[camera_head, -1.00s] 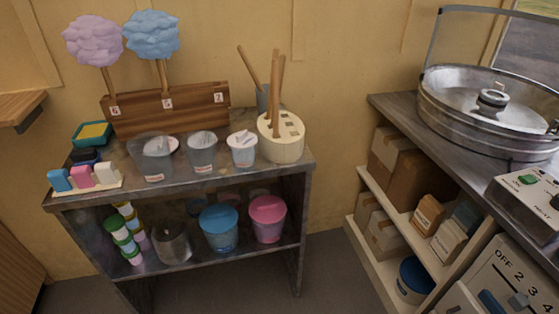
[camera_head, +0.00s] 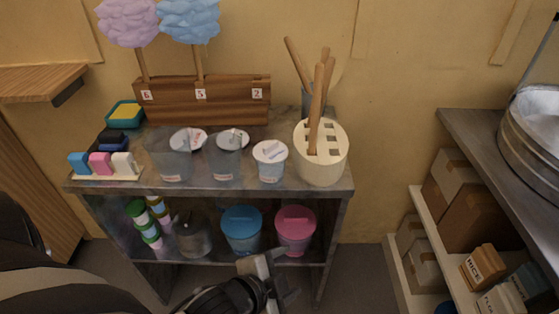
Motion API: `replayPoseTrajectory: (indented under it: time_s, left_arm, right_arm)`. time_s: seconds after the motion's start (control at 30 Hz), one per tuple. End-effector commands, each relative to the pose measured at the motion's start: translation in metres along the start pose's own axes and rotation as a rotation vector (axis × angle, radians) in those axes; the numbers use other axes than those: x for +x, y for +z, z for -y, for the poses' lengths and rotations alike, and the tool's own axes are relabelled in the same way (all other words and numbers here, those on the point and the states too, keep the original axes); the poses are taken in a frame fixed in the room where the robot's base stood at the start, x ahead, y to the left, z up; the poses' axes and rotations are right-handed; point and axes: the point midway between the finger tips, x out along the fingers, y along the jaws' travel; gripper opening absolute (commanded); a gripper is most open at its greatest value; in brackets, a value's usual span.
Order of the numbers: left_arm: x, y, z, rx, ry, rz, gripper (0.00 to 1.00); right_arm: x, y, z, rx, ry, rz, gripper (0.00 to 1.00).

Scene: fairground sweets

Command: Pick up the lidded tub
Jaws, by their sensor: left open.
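Several lidded tubs are in view. A blue tub with a blue lid (camera_head: 241,230) and a pink tub with a pink lid (camera_head: 295,230) stand upright side by side on the lower shelf. A small white tub with a pale lid (camera_head: 270,161) stands on the top beside the round wooden holder. Two clear tubs (camera_head: 170,158) (camera_head: 228,155) are to its left. My left gripper (camera_head: 268,272) is open and empty, in front of and below the blue and pink tubs, apart from them. My right gripper is out of view.
The round holder (camera_head: 320,165) carries upright sticks. A low rack of boxes (camera_head: 470,215) is at the right. The floor between is clear.

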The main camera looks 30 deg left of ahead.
Motion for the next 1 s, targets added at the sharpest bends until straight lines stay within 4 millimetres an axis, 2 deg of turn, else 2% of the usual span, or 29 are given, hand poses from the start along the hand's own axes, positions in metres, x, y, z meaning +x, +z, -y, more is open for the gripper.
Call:
replayPoseTrajectory:
  time_s: [0.03, 0.2, 0.3, 0.43, 0.53, 0.67, 0.77, 1.0]
  left_arm:
    - [-0.006, -0.007, 0.019, 0.223, -0.035, 0.020, 0.67]
    - [-0.028, -0.019, 0.075, 0.989, -0.115, 0.173, 0.67]
    - [-0.044, -0.024, 0.106, 1.371, -0.128, 0.295, 0.67]
    - [-0.064, -0.028, 0.137, 1.739, -0.106, 0.449, 0.67]
    - [-0.075, -0.029, 0.151, 1.915, -0.075, 0.536, 0.67]
    - [-0.080, -0.029, 0.161, 2.025, -0.049, 0.595, 0.67]
    - [-0.070, -0.027, 0.168, 2.047, -0.043, 0.609, 0.67]
    - [-0.025, -0.016, 0.190, 2.045, -0.043, 0.606, 0.67]
  right_arm:
    - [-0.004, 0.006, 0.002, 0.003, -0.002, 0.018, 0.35]
    - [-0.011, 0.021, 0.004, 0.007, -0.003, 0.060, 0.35]
    - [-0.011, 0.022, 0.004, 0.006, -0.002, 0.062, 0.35]
    - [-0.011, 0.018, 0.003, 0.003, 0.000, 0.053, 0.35]
    - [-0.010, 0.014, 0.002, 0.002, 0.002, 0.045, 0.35]
    - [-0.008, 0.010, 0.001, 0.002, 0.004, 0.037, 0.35]
    - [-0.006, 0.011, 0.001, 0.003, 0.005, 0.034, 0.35]
    - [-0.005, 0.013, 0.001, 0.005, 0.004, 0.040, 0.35]
